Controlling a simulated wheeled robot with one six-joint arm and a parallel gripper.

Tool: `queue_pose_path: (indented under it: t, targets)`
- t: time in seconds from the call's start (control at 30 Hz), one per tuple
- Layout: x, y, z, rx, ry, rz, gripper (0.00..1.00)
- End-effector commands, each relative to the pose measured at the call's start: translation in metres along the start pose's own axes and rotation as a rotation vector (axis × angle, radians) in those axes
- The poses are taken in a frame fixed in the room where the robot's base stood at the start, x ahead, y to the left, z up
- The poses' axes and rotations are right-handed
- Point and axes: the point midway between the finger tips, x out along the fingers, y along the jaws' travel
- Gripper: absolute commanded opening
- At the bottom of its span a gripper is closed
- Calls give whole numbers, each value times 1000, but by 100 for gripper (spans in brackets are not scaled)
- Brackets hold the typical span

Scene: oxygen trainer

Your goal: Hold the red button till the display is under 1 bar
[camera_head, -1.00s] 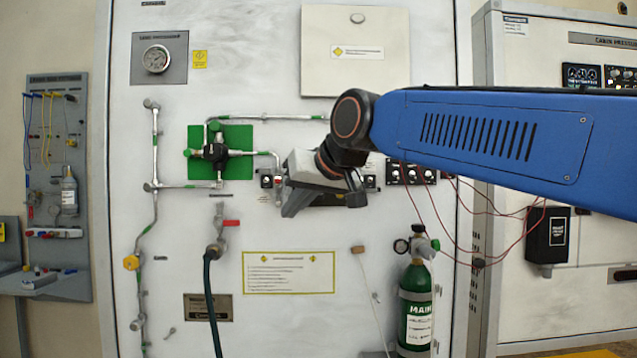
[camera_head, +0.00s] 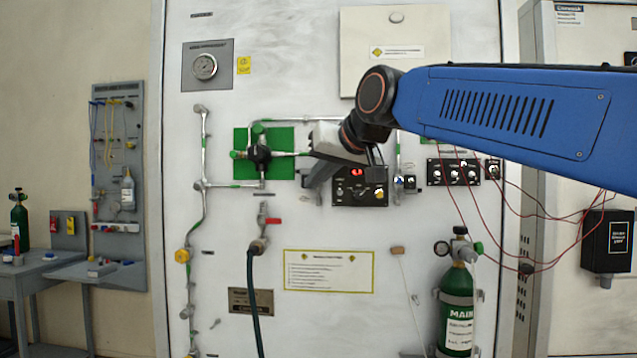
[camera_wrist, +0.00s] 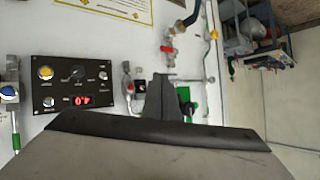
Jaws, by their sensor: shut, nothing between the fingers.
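The red-lit display (camera_head: 356,172) is on a black control panel (camera_head: 372,195), right of my gripper. In the wrist view the display (camera_wrist: 82,101) shows red digits too small and tilted to read surely. My gripper (camera_head: 314,181) is shut and empty, in front of the white wall just left of the panel; its dark fingers (camera_wrist: 162,98) also show in the wrist view. A small red spot (camera_wrist: 131,87) sits on a fitting beside the fingertips; I cannot tell whether it is the red button, nor whether the fingers touch anything.
A green plate with a black valve (camera_head: 259,156) and pipes is left of my gripper. A red-handled valve (camera_head: 270,220) with a hose is below left. A green cylinder (camera_head: 457,310) stands lower right. Red wires (camera_head: 452,215) hang below my arm.

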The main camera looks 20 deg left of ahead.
Motion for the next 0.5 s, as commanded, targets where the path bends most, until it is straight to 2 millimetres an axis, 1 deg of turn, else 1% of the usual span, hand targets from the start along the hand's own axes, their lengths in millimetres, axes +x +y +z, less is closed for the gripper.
queue_pose_path:
  t: [0.1,0.5]
  targets:
    - [10,8,-6,2,-1,3,0]
    - [42,31,-30,1,-1,2,0]
